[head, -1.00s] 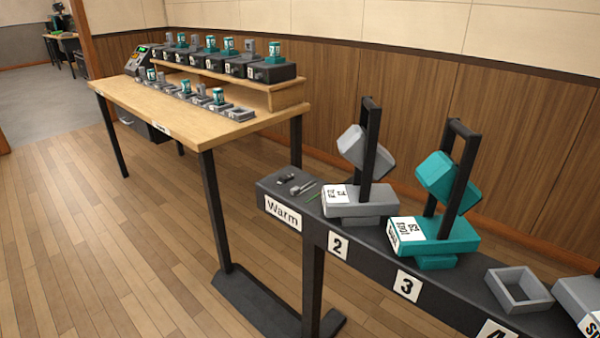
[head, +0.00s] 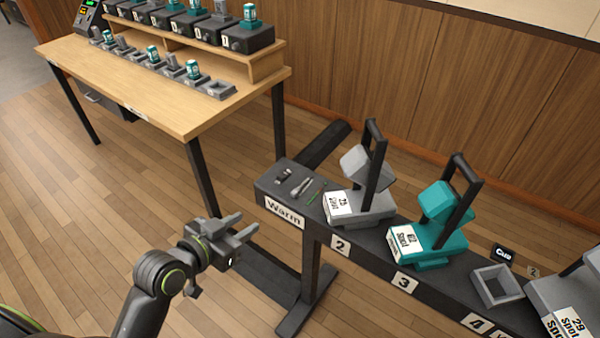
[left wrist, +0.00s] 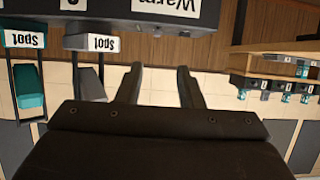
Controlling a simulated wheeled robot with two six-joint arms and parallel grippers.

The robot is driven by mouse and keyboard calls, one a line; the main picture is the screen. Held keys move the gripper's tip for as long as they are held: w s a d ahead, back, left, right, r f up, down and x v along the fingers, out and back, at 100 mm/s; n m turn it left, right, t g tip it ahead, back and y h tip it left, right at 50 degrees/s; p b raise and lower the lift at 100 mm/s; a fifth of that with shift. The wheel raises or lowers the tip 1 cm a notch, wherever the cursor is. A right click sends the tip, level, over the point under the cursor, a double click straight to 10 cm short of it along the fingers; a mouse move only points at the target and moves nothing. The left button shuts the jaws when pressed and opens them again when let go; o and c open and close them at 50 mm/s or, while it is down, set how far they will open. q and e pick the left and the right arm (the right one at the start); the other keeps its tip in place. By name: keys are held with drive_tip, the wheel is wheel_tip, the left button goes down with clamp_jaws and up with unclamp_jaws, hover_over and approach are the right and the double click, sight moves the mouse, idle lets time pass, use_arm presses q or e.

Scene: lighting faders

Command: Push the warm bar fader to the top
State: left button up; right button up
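The bar labelled "Warm" (head: 284,212) is a long dark bar on a stand, right of centre in the head view. It carries a grey lamp (head: 362,205) and a teal lamp (head: 432,235). I cannot make out a warm bar fader; the control box with a lit screen (head: 88,14) is at the far desk's upper left, partly cut off. My left gripper (head: 240,231) is open and empty, left of the bar's near end and apart from it. Its two spread fingers (left wrist: 161,78) also show in the left wrist view, where the bar appears upside down. My right gripper is not in view.
A wooden desk (head: 165,95) with a raised shelf stands at the upper left, holding several dark boxes and small grey and teal pieces. An empty grey square holder (head: 497,287) sits on the bar. Wooden floor (head: 110,215) is open at left.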

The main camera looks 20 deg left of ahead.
sight(294, 192)
use_arm(q)
drive_tip(key=x, duration=1.1)
drive_tip(key=r+x, duration=0.1)
drive_tip(key=x, duration=0.5)
drive_tip(key=shift+w+d+f, duration=0.1)
drive_tip(key=shift+w+d, duration=0.35)
drive_tip(key=shift+w, duration=0.05)
clamp_jaws()
